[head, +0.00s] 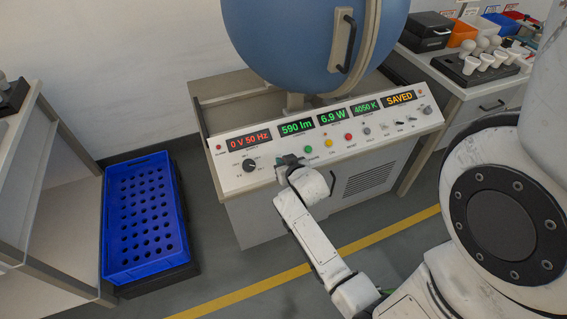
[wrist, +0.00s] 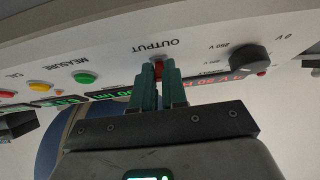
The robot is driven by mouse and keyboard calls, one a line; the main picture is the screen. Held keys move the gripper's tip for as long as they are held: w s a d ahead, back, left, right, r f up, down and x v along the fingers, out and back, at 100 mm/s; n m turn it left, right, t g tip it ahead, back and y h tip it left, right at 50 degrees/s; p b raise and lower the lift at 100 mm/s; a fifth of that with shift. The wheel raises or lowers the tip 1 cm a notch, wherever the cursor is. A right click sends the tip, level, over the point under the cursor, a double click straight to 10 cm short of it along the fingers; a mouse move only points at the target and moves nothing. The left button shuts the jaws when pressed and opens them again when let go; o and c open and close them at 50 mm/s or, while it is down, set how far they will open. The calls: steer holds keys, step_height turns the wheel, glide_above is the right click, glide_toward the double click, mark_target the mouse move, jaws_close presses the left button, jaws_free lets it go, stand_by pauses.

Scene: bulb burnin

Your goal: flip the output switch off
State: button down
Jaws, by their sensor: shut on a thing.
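The control panel (head: 330,137) slopes below a large blue sphere. In the wrist view, which shows the panel upside down, the red output switch (wrist: 158,68) sits at the OUTPUT label. My gripper (wrist: 160,76) has its two green fingers at the switch, one on each side, shut on it. In the head view my gripper (head: 288,161) reaches the panel's front between the black knob and the green button, and it hides the switch there. The leftmost display (head: 248,143) reads 0 V 50 Hz in red.
A black voltage knob (head: 249,164) is left of my gripper; a green button (head: 308,149) and a yellow button (head: 328,143) are right. Other displays read 590 lm, 6.9 W, 4050 K and SAVED. A blue crate (head: 108,235) stands on the floor at left.

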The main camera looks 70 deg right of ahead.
steer(key=c, duration=1.2)
jaws_free()
steer(key=shift+o, duration=0.2)
steer(key=v, duration=1)
steer(key=shift+s+a+r, duration=0.2)
steer(key=shift+a, duration=0.05)
steer(key=shift+a, duration=0.1)
steer(key=w+a+f+n+g+y, duration=0.1)
steer(key=a+n+y, duration=0.15)
steer(key=a, duration=0.35)
steer(key=w+a+f+n+g+y, duration=0.1)
steer(key=a+f+n+y, duration=0.15)
steer(key=a, duration=0.35)
steer(key=s+a+r+n+g+y, duration=0.1)
steer(key=s+a+n+g+y, duration=0.3)
steer(key=a, duration=0.6)
steer(key=shift+s+a+g, duration=0.25)
steer(key=shift+s+g, duration=0.25)
steer(key=shift+s, duration=0.45)
